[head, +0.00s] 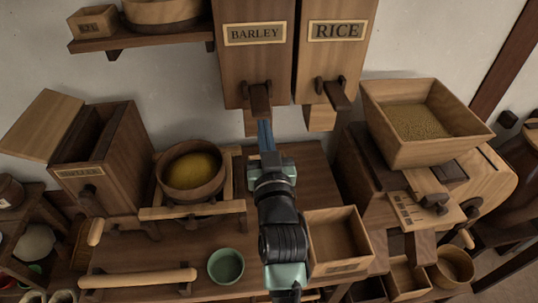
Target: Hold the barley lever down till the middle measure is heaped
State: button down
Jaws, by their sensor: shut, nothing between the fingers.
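The barley dispenser (253,56) is a tall wooden bin with a BARLEY plate on the back wall. Its dark lever (260,98) sticks out from the lower front. My gripper (265,128) is shut and empty, with its blue fingers just below the lever in the picture; I cannot tell whether they touch it. The barley spout (250,122) shows partly behind the lever. An open wooden box (338,232) with a small front plate stands right of my arm and looks empty. I cannot tell whether it is the middle measure. My arm hides part of the bench.
The RICE dispenser (336,40) and its lever (337,95) are close on the right. A grain-filled hopper (428,150) stands further right. A round wooden tub (190,195) of yellow meal, a green cup (226,265) and a rolling-pin-like bar (138,278) lie left of my arm.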

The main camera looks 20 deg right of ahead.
jog(key=b+v, duration=0.1)
jog(key=v, duration=0.5)
jog(key=shift+f, duration=0.4)
jog(key=a+r+n+t+y, duration=0.1)
jog(key=a+r+t, duration=0.3)
jog(key=r, duration=0.8)
jog(key=a+r+n+t+y, duration=0.15)
jog(key=a+r, duration=0.35)
jog(key=r, duration=0.7)
jog(key=s+a+r+t+y, duration=0.1)
jog(key=s+a+r, duration=0.2)
jog(key=s+r, duration=0.2)
jog(key=s+a+r+t+y, duration=0.1)
jog(key=s+a+r, duration=0.3)
jog(key=r, duration=0.7)
jog(key=shift+s+r+n+t+y, duration=0.3)
jog(key=shift+s+n+t+y, duration=0.05)
jog(key=shift+s+t, duration=0.45)
